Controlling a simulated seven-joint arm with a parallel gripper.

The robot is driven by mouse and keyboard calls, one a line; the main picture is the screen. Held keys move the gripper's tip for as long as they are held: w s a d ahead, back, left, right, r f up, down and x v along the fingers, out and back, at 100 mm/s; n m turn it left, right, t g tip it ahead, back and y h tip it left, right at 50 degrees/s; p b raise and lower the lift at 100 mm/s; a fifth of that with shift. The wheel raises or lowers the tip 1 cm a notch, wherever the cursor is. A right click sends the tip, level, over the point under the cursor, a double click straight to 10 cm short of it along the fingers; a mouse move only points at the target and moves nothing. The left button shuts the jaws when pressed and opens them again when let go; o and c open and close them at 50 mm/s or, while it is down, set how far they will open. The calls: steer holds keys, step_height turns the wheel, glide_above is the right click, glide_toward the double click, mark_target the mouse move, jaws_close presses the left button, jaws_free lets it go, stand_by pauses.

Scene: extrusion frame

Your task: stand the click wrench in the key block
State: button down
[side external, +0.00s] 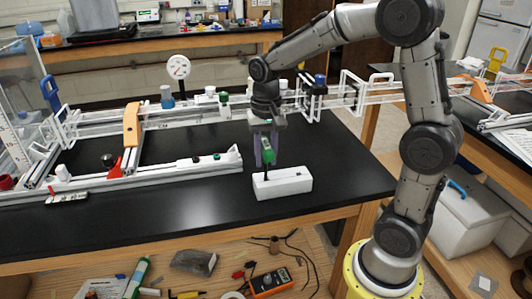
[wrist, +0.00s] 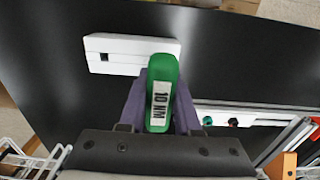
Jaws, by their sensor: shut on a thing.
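The click wrench (side external: 267,152) has a green handle with a dark shaft pointing down. In the wrist view the wrench (wrist: 162,80) shows a "10 NM" label. My gripper (side external: 264,160) points down, its purple fingers shut on the handle; the gripper also shows in the wrist view (wrist: 160,112). The white key block (side external: 284,184) lies on the black bench top below. The shaft's lower end meets the block's left part in the side view; I cannot tell whether it is inside a hole or just above. In the wrist view the block (wrist: 125,67) shows one dark square opening; the handle hides its near right corner.
A white rail (side external: 150,176) with small knobs lies left of the block. Behind stand a white frame (side external: 345,92), an orange bracket (side external: 131,124) and a round dial (side external: 178,67). The black bench top right of the block is clear up to its wooden edge.

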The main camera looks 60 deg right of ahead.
steer(key=shift+f, duration=0.25)
steer(key=shift+f, duration=0.35)
steer(key=shift+f, duration=0.35)
steer(key=shift+f, duration=0.3)
steer(key=c, duration=0.5)
jaws_free()
